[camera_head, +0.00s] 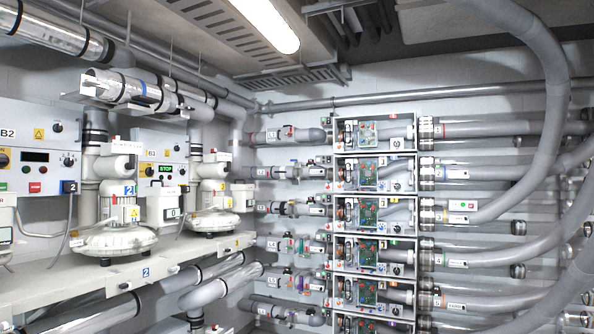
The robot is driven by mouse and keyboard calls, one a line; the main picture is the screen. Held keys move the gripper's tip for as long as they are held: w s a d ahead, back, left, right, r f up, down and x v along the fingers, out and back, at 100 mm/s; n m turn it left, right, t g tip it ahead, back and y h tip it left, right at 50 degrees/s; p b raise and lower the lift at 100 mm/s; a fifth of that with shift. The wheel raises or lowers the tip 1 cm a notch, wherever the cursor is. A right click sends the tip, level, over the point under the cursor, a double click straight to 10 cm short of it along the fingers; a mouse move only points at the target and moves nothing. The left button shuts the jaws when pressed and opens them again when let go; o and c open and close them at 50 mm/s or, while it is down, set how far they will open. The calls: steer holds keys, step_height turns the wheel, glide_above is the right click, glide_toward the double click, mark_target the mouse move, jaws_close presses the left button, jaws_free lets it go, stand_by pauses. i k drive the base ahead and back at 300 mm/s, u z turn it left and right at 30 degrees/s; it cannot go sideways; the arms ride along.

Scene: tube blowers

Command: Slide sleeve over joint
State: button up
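Which sleeve and joint the task means, I cannot tell. A clear tube section (122,87) lies in a grey bracket at upper left, above the blower labelled 2 (115,236). A blue band (143,88) and dark rings go around it. Its left end looks open. Another clear tube (55,32) with dark rings runs higher at the far left. Clear collars (427,172) sit around the pipe ends along the right side of the rack. My gripper is not in view.
A rack of stacked boxes (374,213) with circuit boards stands at centre right. Thick grey hoses (548,110) curve through the right side.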

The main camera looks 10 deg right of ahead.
mark_target(298, 169)
steer(key=z, duration=0.35)
steer(key=k, duration=0.5)
steer(key=z, duration=0.75)
steer(key=i, duration=2.15)
steer(key=u, duration=0.25)
steer(key=i, duration=2.45)
steer(key=u, duration=0.5)
steer(key=i, duration=1.7)
steer(key=u, duration=1.5)
steer(key=i, duration=1.15)
steer(key=u, duration=0.95)
